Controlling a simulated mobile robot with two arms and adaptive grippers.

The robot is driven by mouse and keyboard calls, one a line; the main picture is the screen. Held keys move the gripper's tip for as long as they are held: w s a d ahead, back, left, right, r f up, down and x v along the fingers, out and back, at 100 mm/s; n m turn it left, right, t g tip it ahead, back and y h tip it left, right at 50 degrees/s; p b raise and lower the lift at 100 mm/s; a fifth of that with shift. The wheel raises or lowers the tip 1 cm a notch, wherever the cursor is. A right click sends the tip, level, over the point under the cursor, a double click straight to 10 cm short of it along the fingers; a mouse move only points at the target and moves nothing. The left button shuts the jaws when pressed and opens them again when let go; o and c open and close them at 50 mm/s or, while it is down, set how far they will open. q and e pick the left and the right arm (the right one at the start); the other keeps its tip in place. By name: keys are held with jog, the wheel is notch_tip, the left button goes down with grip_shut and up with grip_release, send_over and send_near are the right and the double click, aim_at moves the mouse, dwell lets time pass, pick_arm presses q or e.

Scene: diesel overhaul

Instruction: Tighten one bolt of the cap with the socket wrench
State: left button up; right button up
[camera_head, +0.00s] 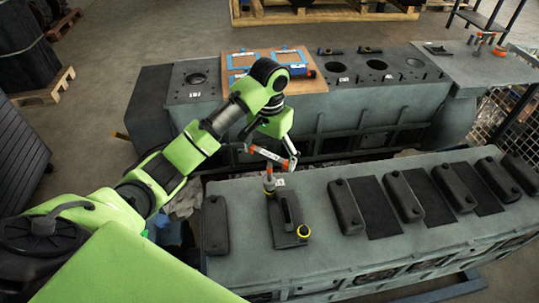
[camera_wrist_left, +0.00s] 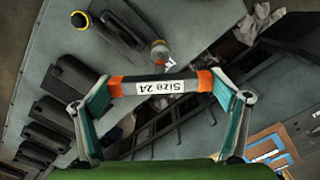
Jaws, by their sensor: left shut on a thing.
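My left gripper (camera_head: 271,154) is shut on the socket wrench, gripping its bar with orange ends (camera_head: 264,153). In the left wrist view the bar (camera_wrist_left: 160,87) lies across the fingers and reads "Size 24". A grey socket piece (camera_head: 269,185) with an orange band stands below the bar at the far end of the dark cap (camera_head: 287,212); it also shows in the left wrist view (camera_wrist_left: 160,48). I cannot tell whether it joins the bar or how it sits on the bolt beneath. A yellow-ringed bolt (camera_head: 303,231) marks the cap's near end. My right gripper is out of view.
The cap lies on a long grey engine block (camera_head: 330,255) with several other dark caps (camera_head: 345,205) in a row to the right. Behind is another block with round bores (camera_head: 376,65) and a wooden board (camera_head: 310,84) holding blue-framed items. A side table (camera_head: 480,65) stands at right.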

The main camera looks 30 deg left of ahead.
pick_arm(q)
jog(key=n, duration=0.3)
jog(key=shift+n, duration=0.4)
jog(key=n, duration=0.4)
dwell(0.4)
